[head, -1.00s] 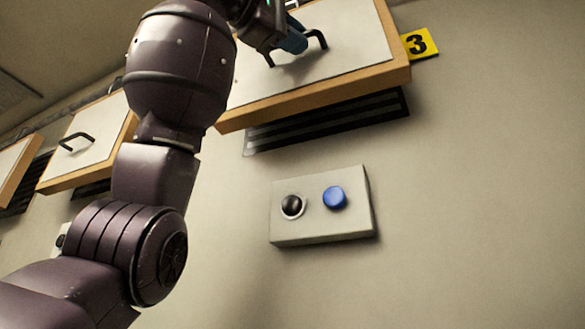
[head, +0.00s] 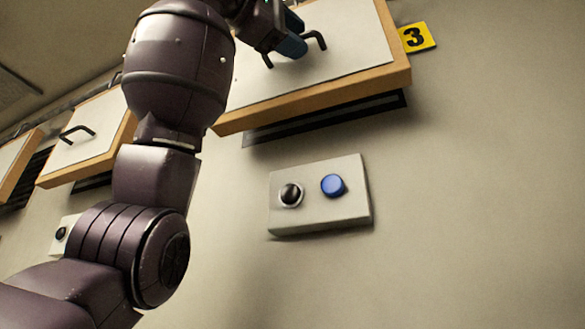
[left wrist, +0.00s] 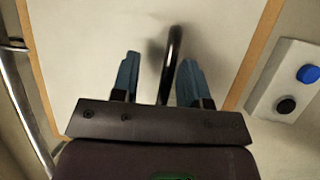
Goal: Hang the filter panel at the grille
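The filter panel (head: 340,55), white with a wooden frame and a black bar handle (head: 318,40), is at the wall near the yellow "3" sign (head: 417,37). It covers most of the dark slatted grille (head: 325,118), whose lower strip shows below it. I cannot tell whether the panel is hooked on. My left gripper (head: 293,36) is at the handle. In the left wrist view, its two blue fingers (left wrist: 160,70) stand apart on either side of the handle (left wrist: 173,55), with gaps showing. My right gripper is out of view.
A pale control box (head: 320,210) with a black knob and a blue button (head: 333,185) sits on the wall below the panel. Similar framed panels (head: 85,150) stand at the left, with another small box (head: 64,236) below. The wall at right is clear.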

